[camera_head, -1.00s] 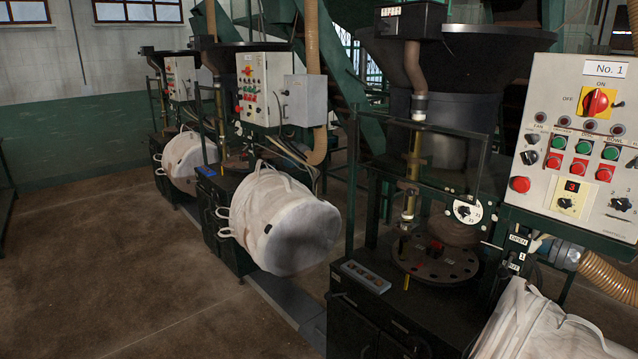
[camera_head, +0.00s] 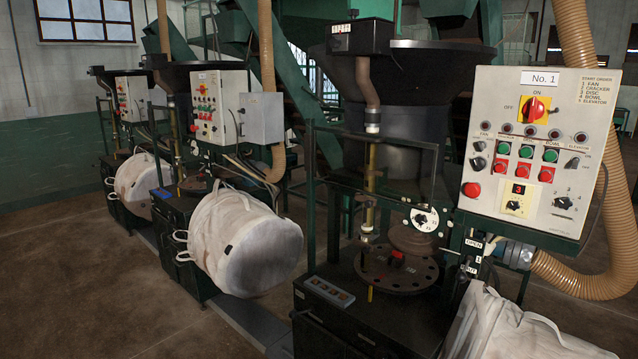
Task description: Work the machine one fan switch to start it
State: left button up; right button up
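The machine one control panel (camera_head: 600,100) is at the right in the head view, with a "No. 1" sign at its top. Under the FAN label at the panel's left is a small dark fan switch (camera_head: 479,146); its exact position is too small to read. Another dark knob (camera_head: 478,163) sits just below it. A red and yellow rotary main switch (camera_head: 535,109) is at the upper middle, between the ON and OFF labels. Neither of my grippers shows in the view.
Green and red buttons (camera_head: 525,151) fill the panel's middle, and a red round button (camera_head: 471,190) is at its lower left. A white bulk bag (camera_head: 500,330) lies below the panel. A ribbed hose (camera_head: 585,280) curves beside it. Open brown floor (camera_head: 80,280) is at left.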

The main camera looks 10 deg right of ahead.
aim_at(478, 163)
jog(key=z, duration=1.3)
